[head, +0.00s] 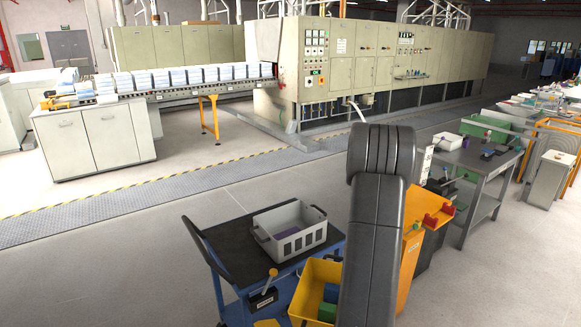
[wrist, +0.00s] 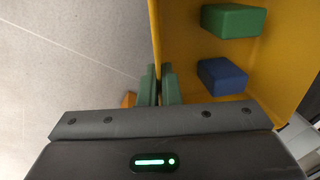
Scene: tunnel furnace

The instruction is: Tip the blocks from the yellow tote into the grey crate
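The yellow tote (head: 325,268) is at the lower middle of the head view, partly hidden by my arm and cut by the frame edge. A green block (head: 327,312) and a blue block (head: 331,293) lie in it. In the wrist view the tote (wrist: 188,70) holds a green block (wrist: 233,20) and a blue block (wrist: 222,73). My gripper (wrist: 158,88) has its green fingers on both sides of the tote's wall, closed on it. The grey crate (head: 292,243) stands upright on a dark-topped cart, left of the tote, with something purple inside.
The blue-framed cart (head: 225,240) has a dark handle at its left and a small yellow-handled item (head: 262,297) in front of the crate. An orange stand (head: 412,255) is right of my arm. A grey workbench (head: 490,160) stands farther right. Floor left of the cart is clear.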

